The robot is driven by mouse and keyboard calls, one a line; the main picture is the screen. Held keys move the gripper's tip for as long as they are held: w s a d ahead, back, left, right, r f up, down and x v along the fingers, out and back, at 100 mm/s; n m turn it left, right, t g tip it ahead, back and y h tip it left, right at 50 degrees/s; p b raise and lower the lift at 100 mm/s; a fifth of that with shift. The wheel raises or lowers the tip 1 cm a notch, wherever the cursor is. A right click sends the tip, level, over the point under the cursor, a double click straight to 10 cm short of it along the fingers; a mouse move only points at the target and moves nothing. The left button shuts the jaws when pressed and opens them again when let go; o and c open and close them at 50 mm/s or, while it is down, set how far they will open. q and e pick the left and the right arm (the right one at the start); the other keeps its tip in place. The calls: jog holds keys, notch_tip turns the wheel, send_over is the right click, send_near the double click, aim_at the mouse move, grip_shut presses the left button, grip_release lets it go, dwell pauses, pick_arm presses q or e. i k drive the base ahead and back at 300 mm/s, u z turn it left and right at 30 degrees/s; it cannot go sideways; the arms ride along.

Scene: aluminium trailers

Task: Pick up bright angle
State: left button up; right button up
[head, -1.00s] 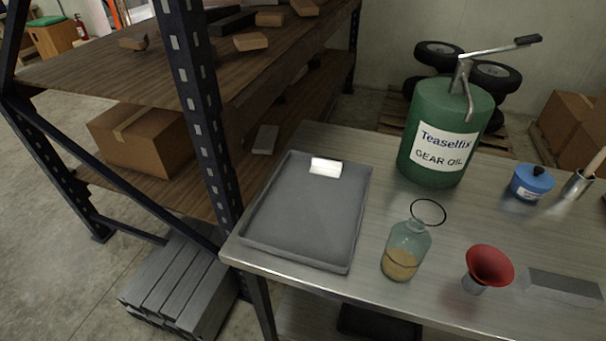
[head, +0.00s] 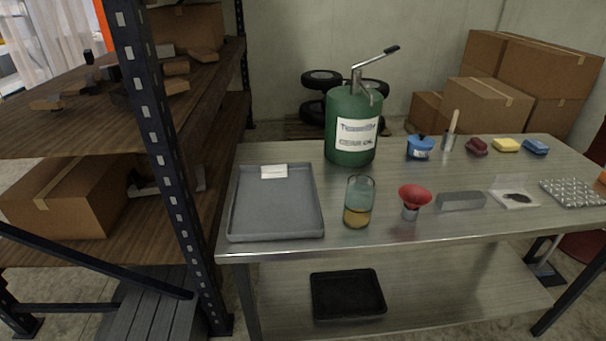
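A small bright, whitish piece, which looks like the bright angle (head: 274,172), lies at the back edge of the grey tray (head: 275,212) on the metal table. Its exact profile is too small to tell. The tray sits at the table's left end. Neither of my grippers is in view.
A rack post (head: 165,160) rises left of the table. A black tray (head: 347,294) lies on the lower shelf.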

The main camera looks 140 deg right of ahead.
aim_at(273, 172)
jog(key=z, duration=4.55)
jog(key=i, duration=0.5)
jog(key=k, duration=0.5)
jog(key=u, duration=3.5)
jog(key=k, duration=1.6)
jog(key=z, duration=0.35)
